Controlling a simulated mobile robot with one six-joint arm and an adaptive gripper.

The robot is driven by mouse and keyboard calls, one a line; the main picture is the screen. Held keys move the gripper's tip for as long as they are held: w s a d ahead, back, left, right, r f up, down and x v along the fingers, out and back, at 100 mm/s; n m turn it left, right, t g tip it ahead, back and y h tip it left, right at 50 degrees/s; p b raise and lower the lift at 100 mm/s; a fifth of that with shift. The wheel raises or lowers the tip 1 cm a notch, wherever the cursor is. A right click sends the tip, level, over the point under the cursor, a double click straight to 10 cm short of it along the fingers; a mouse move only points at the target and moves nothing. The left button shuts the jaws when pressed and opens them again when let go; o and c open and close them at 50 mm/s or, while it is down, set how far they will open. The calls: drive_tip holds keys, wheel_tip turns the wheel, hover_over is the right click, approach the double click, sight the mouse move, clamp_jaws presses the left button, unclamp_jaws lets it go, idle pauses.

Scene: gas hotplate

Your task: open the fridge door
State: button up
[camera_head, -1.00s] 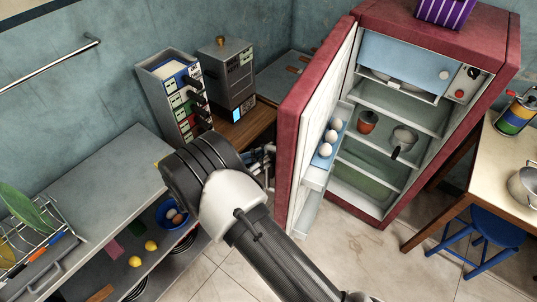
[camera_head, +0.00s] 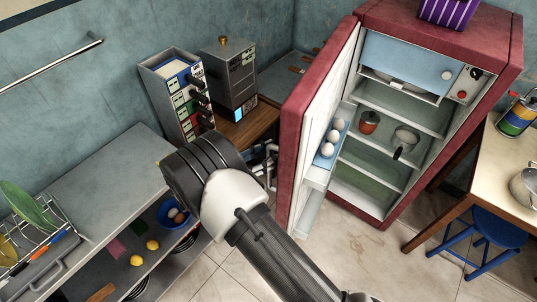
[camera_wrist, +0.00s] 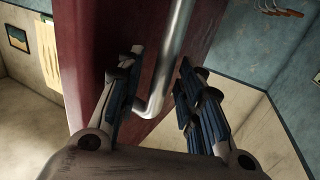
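The red fridge (camera_head: 440,45) stands at the right of the head view. Its door (camera_head: 318,115) is swung wide open to the left, so the shelves inside show. In the wrist view the door's red outer face (camera_wrist: 100,30) carries a metal bar handle (camera_wrist: 176,50). My gripper (camera_wrist: 158,68) is open, with the lower bend of the handle between its blue-padded fingers. The left finger is close to the bar; I cannot tell whether it touches. In the head view my gripper (camera_head: 262,157) is mostly hidden behind my arm, at the door's left side.
A grey counter (camera_head: 105,180) with a dish rack (camera_head: 40,240) is at the left. Kitchen appliances (camera_head: 228,75) stand behind my arm. A table (camera_head: 490,170) and blue stool (camera_head: 490,230) are right of the fridge. Tiled floor (camera_head: 345,245) is clear before the fridge.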

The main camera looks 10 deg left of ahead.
drive_tip(key=v, duration=1.2)
